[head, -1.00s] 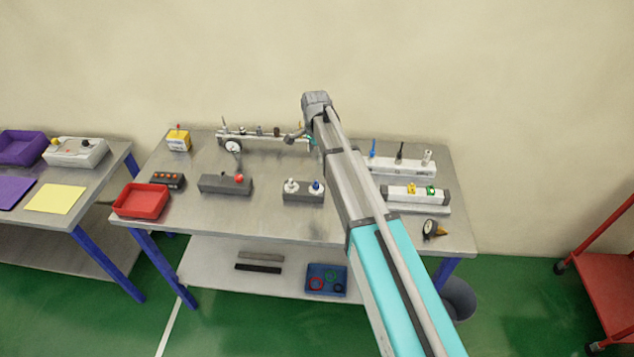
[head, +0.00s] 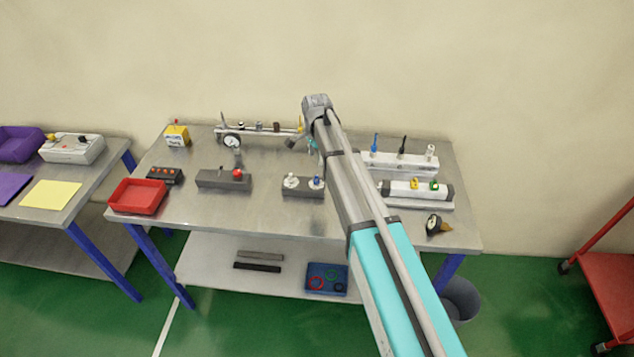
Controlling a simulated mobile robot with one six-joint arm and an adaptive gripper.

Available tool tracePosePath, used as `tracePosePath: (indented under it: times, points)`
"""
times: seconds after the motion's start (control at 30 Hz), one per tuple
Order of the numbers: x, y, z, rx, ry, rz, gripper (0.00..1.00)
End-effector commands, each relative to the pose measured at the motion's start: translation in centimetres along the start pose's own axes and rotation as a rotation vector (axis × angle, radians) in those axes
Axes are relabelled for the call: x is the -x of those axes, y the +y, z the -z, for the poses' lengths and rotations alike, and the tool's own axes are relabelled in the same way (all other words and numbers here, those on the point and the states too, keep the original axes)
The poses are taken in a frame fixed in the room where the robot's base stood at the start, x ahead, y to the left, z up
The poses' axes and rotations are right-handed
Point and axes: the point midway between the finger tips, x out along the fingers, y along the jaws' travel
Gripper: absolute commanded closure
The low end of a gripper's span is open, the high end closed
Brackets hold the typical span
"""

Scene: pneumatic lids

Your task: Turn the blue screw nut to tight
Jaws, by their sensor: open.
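A dark block (head: 299,193) stands mid-table, partly covered by my arm. On its right end is a small blue-topped knob (head: 316,182), which looks like the blue screw nut. A white knob (head: 290,181) stands to its left. The picture is too small to tell how tight the nut is. My gripper (head: 291,142) shows only as a small dark shape left of my arm, behind and above the block. It is apart from the nut and open. Its fingers are not clear, and I see nothing held.
A rail with a gauge (head: 231,141) is at the back. A white block with a blue upright lever (head: 374,142) stands right of my arm. Left are a dark block with a red knob (head: 238,174) and a red tray (head: 138,196). The front table strip is clear.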

Motion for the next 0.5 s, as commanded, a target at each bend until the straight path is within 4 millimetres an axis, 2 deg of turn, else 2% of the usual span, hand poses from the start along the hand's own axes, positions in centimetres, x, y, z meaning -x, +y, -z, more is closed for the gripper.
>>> tracePosePath:
  times: [0.03,0.5]
  points:
    - [-0.8,0.0,0.0,0.000,0.000,0.000,0.30]
    - [-4.4,0.0,0.1,-0.001,0.000,0.000,0.30]
